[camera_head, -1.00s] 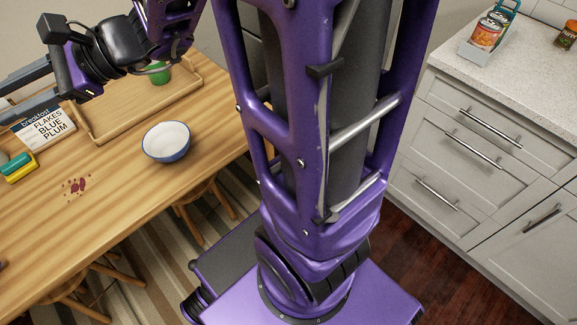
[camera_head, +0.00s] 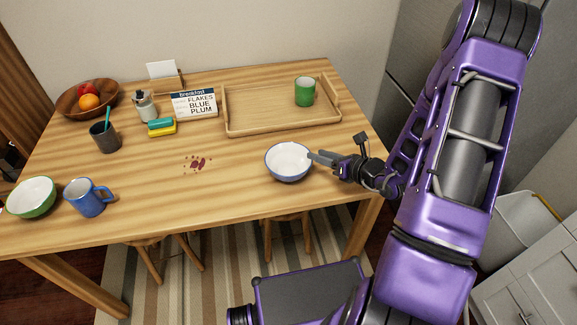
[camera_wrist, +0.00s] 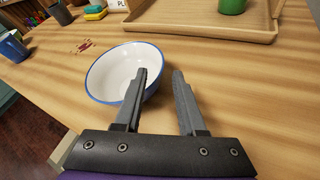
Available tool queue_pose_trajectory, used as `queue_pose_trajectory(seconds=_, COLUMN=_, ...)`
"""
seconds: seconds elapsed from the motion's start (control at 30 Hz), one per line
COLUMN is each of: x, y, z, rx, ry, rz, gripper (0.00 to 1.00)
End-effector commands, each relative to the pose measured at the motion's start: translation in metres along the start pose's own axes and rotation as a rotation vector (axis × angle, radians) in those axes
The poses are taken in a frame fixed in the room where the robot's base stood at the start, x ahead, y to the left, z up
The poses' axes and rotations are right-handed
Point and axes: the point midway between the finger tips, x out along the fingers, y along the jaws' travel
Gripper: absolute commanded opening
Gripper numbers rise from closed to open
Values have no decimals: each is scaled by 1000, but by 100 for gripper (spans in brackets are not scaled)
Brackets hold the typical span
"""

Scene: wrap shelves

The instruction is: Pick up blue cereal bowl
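The blue cereal bowl (camera_head: 283,166), white inside with a blue rim and outside, stands upright near the front right of the wooden table. In the wrist view the bowl (camera_wrist: 108,74) lies just ahead and to the left of my gripper. My gripper (camera_head: 312,157) reaches in from the right at the bowl's right rim. In the wrist view my gripper (camera_wrist: 160,74) has its two fingers apart with nothing held. The left finger overlaps the bowl's near right rim; I cannot tell if they touch.
A wooden tray (camera_head: 235,127) with a green cup (camera_head: 305,92) stands behind the bowl. A breakfast sign (camera_head: 194,104), sponges (camera_head: 161,128), a blue mug (camera_head: 87,198) and a green bowl (camera_head: 31,196) stand to the left. Dark stains (camera_head: 197,164) mark the table between.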

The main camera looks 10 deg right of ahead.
Motion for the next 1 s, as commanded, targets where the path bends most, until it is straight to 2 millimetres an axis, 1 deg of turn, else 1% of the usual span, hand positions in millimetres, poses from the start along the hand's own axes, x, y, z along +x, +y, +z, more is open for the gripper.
queue_pose_trajectory(seconds=0.3, x=44, y=1, z=-1, rx=-1, ry=0, rz=3, gripper=40)
queue_pose_trajectory(seconds=0.4, x=48, y=1, z=0, rx=0, ry=0, rz=0, gripper=40)
queue_pose_trajectory(seconds=0.57, x=48, y=0, z=0, rx=0, ry=0, rz=0, gripper=40)
queue_pose_trajectory(seconds=0.7, x=48, y=0, z=0, rx=0, ry=0, rz=0, gripper=14)
queue_pose_trajectory(seconds=0.77, x=48, y=0, z=0, rx=0, ry=0, rz=0, gripper=4)
queue_pose_trajectory(seconds=0.8, x=48, y=0, z=0, rx=0, ry=0, rz=0, gripper=0)
queue_pose_trajectory(seconds=1.0, x=48, y=0, z=0, rx=0, ry=0, rz=0, gripper=0)
